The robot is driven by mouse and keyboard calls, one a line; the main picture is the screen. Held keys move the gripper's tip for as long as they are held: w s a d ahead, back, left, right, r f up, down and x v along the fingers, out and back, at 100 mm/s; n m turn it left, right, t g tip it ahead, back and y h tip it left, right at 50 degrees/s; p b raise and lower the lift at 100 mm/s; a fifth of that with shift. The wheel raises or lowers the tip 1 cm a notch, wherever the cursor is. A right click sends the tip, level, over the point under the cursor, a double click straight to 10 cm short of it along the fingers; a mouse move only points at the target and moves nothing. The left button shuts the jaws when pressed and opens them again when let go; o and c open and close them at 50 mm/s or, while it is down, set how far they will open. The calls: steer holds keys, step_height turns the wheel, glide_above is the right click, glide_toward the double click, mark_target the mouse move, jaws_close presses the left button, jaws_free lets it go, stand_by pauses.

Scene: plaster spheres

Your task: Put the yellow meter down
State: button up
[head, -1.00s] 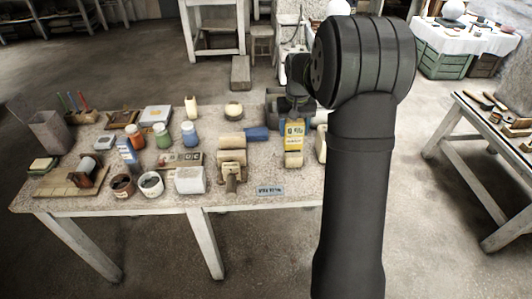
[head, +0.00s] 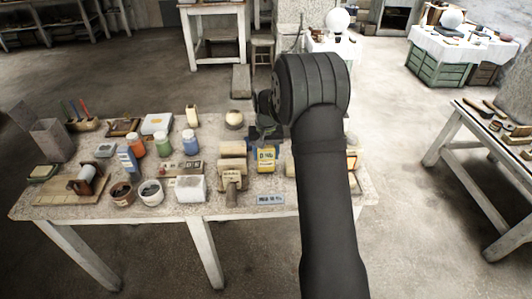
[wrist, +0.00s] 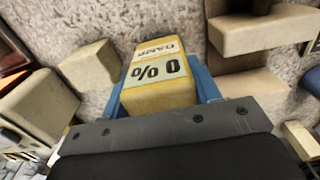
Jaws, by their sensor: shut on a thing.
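The yellow meter (head: 266,160) with a pale label is in my gripper (head: 266,138), over the right part of the stone-topped table in the head view. In the wrist view the meter (wrist: 158,92) sits between the two blue fingers of my gripper (wrist: 161,82), one on each side, with its "DAMP" and "0 %" lettering showing. My gripper is shut on it. The meter's underside is hidden, so I cannot tell whether it touches the table.
A beige stepped block (head: 232,168) stands just left of the meter. A small blue-grey sign (head: 270,199) lies near the front edge of the table (head: 225,203). Jars, including a blue one (head: 190,141), stand further left.

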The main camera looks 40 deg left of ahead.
steer(key=shift+f, duration=0.1)
steer(key=o, duration=1)
step_height(320, 180, up, 12)
steer(key=shift+r, duration=0.15)
